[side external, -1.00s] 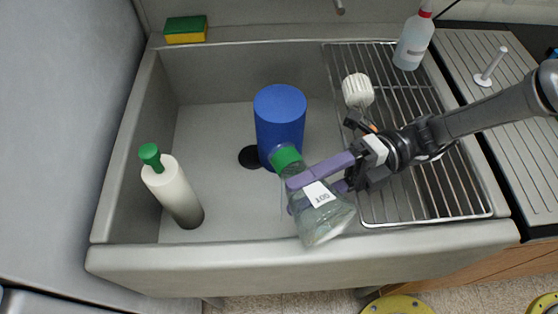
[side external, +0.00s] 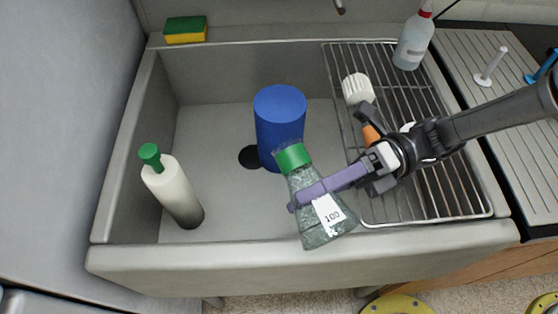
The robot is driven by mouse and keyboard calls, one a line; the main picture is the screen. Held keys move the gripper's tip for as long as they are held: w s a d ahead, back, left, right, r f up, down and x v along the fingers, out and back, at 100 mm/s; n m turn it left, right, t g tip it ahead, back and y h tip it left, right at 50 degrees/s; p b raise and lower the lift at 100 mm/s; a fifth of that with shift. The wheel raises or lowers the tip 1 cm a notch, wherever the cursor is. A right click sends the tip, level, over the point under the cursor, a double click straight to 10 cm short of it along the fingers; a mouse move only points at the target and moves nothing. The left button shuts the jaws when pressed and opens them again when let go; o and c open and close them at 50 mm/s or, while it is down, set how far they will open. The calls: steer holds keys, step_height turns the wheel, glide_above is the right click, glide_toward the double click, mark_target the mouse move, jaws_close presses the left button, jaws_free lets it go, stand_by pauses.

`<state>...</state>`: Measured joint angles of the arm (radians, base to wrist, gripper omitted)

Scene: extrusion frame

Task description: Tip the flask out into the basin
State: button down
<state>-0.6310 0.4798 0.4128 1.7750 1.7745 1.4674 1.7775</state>
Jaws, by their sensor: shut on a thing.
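The flask (side external: 322,222) is a clear conical one with a green collar at its neck and a white label reading 100. My gripper (side external: 302,201) is shut on the flask, its purple fingers across the body. The flask is tilted, its neck pointing up and left toward the blue cylinder and its wide base down near the front rim. Whether it holds liquid I cannot tell. The basin (side external: 225,200) is a grey sink below, with a dark drain hole partly hidden behind the blue cylinder.
A blue cylinder (side external: 279,120) stands in the basin just behind the flask's neck. A white bottle with a green cap (side external: 174,190) stands at the left. A wire rack (side external: 430,195) covers the right side, with a white brush (side external: 357,88) and a spray bottle (side external: 414,42). The basin's left middle is free.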

steer(key=shift+s+d+r+n, duration=0.1)
steer(key=shift+s+n, duration=0.2)
steer(key=shift+n, duration=0.1)
steer(key=n, duration=0.3)
steer(key=r+n, duration=0.1)
steer(key=shift+w+n, duration=0.4)
steer(key=shift+w+a+f+n, duration=0.1)
steer(key=shift+a+f+n, duration=0.1)
steer(key=shift+f+n, duration=0.45)
steer(key=shift+r+n, duration=0.2)
steer(key=shift+n, duration=0.35)
steer(key=shift+s+d+r+n, duration=0.1)
steer(key=shift+s+r+n, duration=0.15)
steer(key=shift+n, duration=0.25)
steer(key=shift+s+d+f+n, duration=0.15)
steer(key=shift+s+f+n, duration=0.25)
steer(key=shift+n, duration=0.7)
steer(key=shift+s+d+r+n, duration=0.1)
steer(key=shift+s+r+n, duration=0.2)
steer(key=shift+n, duration=0.6)
steer(key=shift+s+d+f+n, duration=0.1)
steer(key=shift+s+f+n, duration=0.1)
steer(key=shift+n, duration=0.8)
